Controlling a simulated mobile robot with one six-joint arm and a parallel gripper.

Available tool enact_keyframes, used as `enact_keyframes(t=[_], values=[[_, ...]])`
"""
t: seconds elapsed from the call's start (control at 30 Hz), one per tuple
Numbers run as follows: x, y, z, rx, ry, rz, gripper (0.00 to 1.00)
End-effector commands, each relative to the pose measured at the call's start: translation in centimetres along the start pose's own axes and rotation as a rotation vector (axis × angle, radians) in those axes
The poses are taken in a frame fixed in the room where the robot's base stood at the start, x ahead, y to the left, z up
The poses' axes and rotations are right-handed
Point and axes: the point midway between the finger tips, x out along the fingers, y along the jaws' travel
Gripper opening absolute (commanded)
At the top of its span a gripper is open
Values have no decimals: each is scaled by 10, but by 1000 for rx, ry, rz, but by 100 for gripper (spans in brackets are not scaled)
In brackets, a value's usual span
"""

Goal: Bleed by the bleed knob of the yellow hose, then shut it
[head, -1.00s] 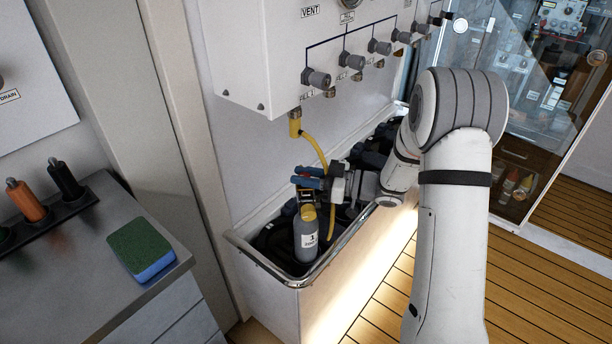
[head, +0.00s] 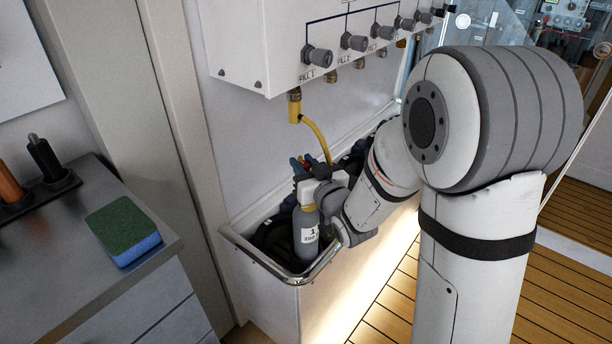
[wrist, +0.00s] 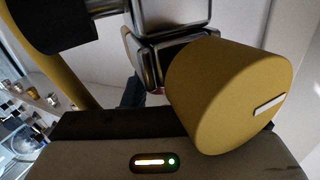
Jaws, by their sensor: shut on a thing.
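The yellow hose (head: 317,134) runs down from the white panel to the top of a grey bottle (head: 306,236) in the trough. It also shows at the left of the wrist view (wrist: 62,75). The bleed knob (wrist: 222,92) is a thick yellow cylinder with a white mark on its end face, close to my gripper's housing. Metal blocks (wrist: 170,52) sit behind it. My gripper (head: 318,190) is at the bottle's top, shut on what I take to be the bleed knob. Its fingertips and their contact are hidden.
Several grey knobs line the white panel (head: 240,65) above. A metal rail (head: 262,264) edges the trough, with dark things inside. A green and blue sponge (head: 125,230) lies on the counter at left. The wooden floor at lower right is clear around my arm.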

Motion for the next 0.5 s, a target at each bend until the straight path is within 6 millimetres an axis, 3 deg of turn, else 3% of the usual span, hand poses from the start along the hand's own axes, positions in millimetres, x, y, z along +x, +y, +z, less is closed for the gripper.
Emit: enact_keyframes(t=[0.5], values=[[0, 0, 2, 1, 9, 218, 2]])
